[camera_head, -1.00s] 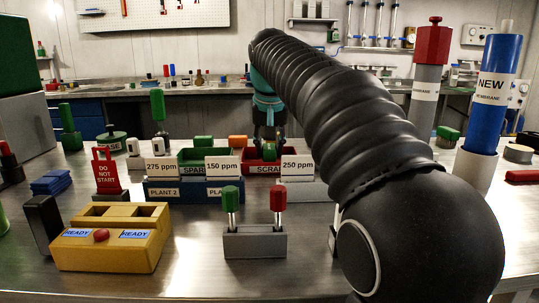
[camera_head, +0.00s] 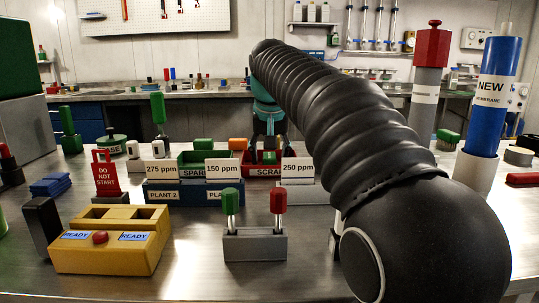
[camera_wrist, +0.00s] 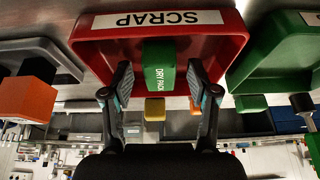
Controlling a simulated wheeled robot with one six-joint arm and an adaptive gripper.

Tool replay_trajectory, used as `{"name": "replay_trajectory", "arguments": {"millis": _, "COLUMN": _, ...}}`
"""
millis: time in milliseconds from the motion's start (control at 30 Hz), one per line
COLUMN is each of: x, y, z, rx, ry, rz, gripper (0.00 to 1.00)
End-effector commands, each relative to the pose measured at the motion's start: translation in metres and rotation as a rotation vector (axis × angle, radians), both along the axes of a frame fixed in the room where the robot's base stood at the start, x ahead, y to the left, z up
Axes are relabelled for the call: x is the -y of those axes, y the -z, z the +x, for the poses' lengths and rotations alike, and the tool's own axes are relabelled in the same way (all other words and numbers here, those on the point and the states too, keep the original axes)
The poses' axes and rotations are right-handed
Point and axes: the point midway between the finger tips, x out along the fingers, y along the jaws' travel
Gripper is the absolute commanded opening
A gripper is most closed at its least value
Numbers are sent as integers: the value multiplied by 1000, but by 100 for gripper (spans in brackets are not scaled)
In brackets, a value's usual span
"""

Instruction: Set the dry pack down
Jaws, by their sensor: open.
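The dry pack (camera_wrist: 159,58) is a green block with a white "DRY PACK" label. In the wrist view, which is upside down, it is in the red scrap tray (camera_wrist: 225,50). In the head view the pack (camera_head: 269,157) shows small in the scrap tray (camera_head: 251,171), partly hidden by the tray's front and a card. My gripper (camera_wrist: 159,78) is open, with one finger on each side of the pack and a clear gap to both. In the head view my gripper (camera_head: 270,146) is over the tray.
The green spare tray (camera_head: 195,170) stands left of the scrap tray. An orange block (camera_head: 238,143) sits behind. Ppm cards (camera_head: 298,170) and blue plant trays stand in front. A grey holder (camera_head: 254,246) with green- and red-capped probes is nearer. Bare bench lies at front centre.

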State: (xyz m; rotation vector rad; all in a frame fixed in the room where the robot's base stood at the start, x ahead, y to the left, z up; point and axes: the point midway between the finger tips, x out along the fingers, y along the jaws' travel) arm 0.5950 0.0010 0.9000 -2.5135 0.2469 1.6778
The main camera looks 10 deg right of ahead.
Motion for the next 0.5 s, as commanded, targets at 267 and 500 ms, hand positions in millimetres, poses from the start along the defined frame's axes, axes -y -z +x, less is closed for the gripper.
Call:
{"name": "replay_trajectory", "arguments": {"millis": 267, "x": -3, "y": -40, "z": -14, "rx": 4, "ry": 0, "rz": 0, "gripper": 59}}
{"name": "replay_trajectory", "arguments": {"millis": 500, "x": -6, "y": -84, "z": -32, "rx": 3, "ry": 0, "rz": 0, "gripper": 59}}
